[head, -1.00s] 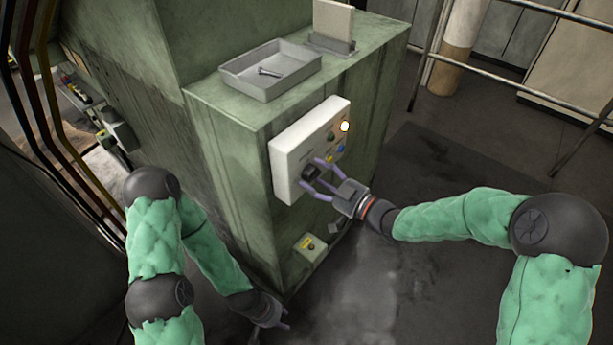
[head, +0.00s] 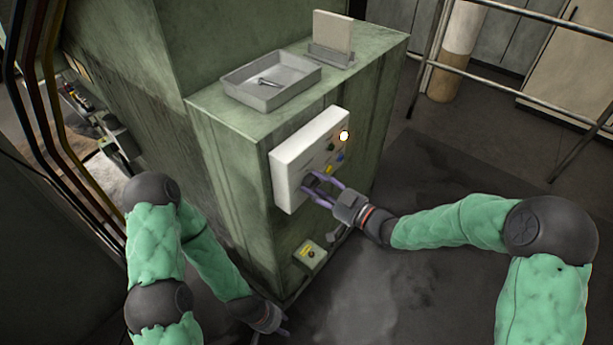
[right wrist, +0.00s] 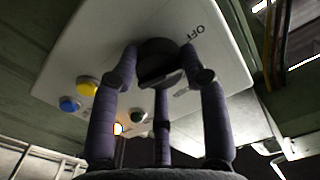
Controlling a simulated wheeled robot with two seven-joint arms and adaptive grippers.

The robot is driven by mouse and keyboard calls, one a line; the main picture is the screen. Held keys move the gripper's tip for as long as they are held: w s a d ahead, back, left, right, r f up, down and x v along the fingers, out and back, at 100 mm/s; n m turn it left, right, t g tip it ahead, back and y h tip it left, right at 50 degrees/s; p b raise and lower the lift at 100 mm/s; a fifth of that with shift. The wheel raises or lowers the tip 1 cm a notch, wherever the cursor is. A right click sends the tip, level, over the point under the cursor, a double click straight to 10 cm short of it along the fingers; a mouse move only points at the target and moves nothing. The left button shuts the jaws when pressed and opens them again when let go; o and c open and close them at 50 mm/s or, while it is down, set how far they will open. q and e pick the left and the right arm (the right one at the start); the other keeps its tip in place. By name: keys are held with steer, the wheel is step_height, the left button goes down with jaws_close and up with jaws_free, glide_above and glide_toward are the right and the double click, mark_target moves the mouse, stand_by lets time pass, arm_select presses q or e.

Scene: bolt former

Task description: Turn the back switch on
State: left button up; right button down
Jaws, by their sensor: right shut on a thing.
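A white control box (head: 292,158) is mounted on the green machine housing. In the right wrist view, the control box (right wrist: 215,75) carries a black rotary switch (right wrist: 158,58) with the word OFF beside it. My right gripper (head: 308,184) is at the lower left of the box face in the head view. In the right wrist view, the fingers of my right gripper (right wrist: 160,75) are around the black switch and shut on it. Fingers partly hide the switch in both views. My left gripper (head: 270,332) hangs low near the floor, cut by the bottom edge, away from the box.
A lit lamp (head: 344,136), a yellow button (right wrist: 88,87) and a blue button (right wrist: 69,104) are on the box. A grey tray (head: 250,91) holding a bolt stands on the housing top. A small yellow-labelled box (head: 309,255) sits below. A metal railing (head: 500,83) stands at right.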

steer(key=m+p, duration=0.2)
steer(key=m, duration=0.1)
steer(key=shift+r+p, duration=0.1)
steer(key=shift+p, duration=0.3)
steer(key=shift+m+p, duration=0.3)
steer(key=shift+m, duration=0.2)
steer(key=shift+m+p, duration=1)
steer(key=shift+p, duration=0.05)
steer(key=shift+m+p, duration=1.15)
steer(key=shift+m, duration=0.55)
steer(key=c, duration=0.7)
jaws_free()
